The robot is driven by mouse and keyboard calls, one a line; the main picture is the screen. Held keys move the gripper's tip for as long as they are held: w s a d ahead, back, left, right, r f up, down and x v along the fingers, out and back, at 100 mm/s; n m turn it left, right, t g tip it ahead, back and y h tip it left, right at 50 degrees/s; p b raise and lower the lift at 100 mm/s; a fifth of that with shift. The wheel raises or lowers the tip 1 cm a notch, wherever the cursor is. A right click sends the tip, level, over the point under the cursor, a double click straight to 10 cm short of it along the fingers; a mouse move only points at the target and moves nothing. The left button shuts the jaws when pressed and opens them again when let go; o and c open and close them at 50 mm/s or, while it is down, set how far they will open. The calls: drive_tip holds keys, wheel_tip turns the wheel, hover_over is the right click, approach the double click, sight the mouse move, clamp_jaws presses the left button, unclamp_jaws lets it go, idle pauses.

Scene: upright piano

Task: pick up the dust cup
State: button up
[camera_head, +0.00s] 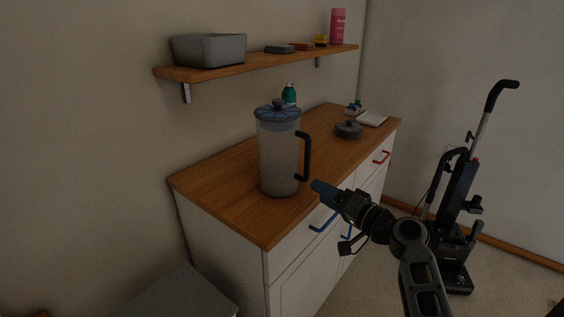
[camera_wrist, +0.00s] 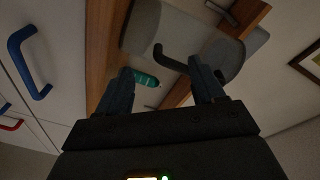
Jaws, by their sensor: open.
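The dust cup (camera_head: 278,152) is a tall, cloudy clear canister with a blue-grey lid and a black side handle. It stands upright on the wooden counter (camera_head: 222,178), near its front edge. My gripper (camera_head: 318,187) is open and empty just right of the cup, near the lower end of the handle. In the wrist view the handle (camera_wrist: 172,60) lies ahead between my two spread fingers (camera_wrist: 162,88), apart from them. The cup's body shows behind it, partly cut off and turned on its side.
A green bottle (camera_head: 289,95) stands behind the cup. A shelf (camera_head: 265,62) with a grey bin (camera_head: 209,50) hangs above. A blue drawer handle (camera_head: 322,222) juts from the front. An upright vacuum (camera_head: 458,190) stands right.

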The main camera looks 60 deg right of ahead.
sight(304, 180)
drive_tip(key=p+x, duration=0.1)
drive_tip(key=x, duration=0.3)
drive_tip(key=r+p+x, duration=0.1)
drive_tip(key=x, duration=0.2)
drive_tip(key=shift+d+p, duration=0.15)
drive_tip(key=shift+p, duration=0.15)
drive_tip(key=shift+w+d+f, duration=0.1)
drive_tip(key=shift+w, duration=0.25)
drive_tip(key=shift+c, duration=0.2)
